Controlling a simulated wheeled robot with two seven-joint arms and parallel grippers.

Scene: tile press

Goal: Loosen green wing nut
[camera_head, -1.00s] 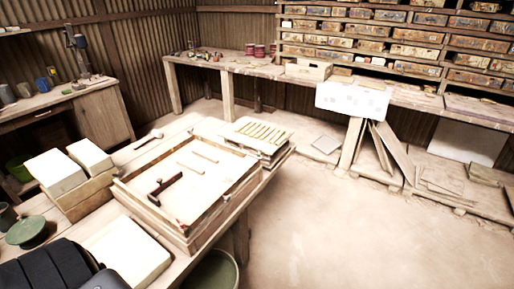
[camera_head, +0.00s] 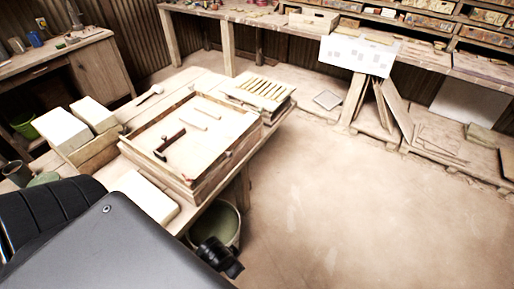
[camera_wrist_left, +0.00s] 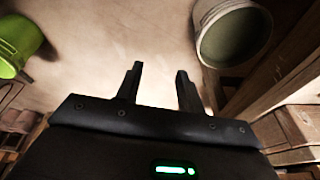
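I cannot make out a green wing nut in either view. In the left wrist view my left gripper (camera_wrist_left: 158,85) shows two dark fingers standing apart, with nothing between them and bare floor beyond. In the head view a large grey and black part of my own arm fills the lower left, and its fingers cannot be made out there. My right gripper is in neither view. On the wooden table a shallow wooden frame (camera_head: 203,172) holds a pale surface with a dark-handled tool (camera_head: 170,145) and two thin strips (camera_head: 201,116).
A slatted wooden rack (camera_head: 262,90) and pale blocks (camera_head: 62,129) share the table. A grey-green bucket (camera_head: 226,222) stands beside it and shows in the wrist view (camera_wrist_left: 234,35). A bright green bucket (camera_wrist_left: 16,42) is at left there. Boards (camera_head: 393,105) lean behind. Open floor lies right.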

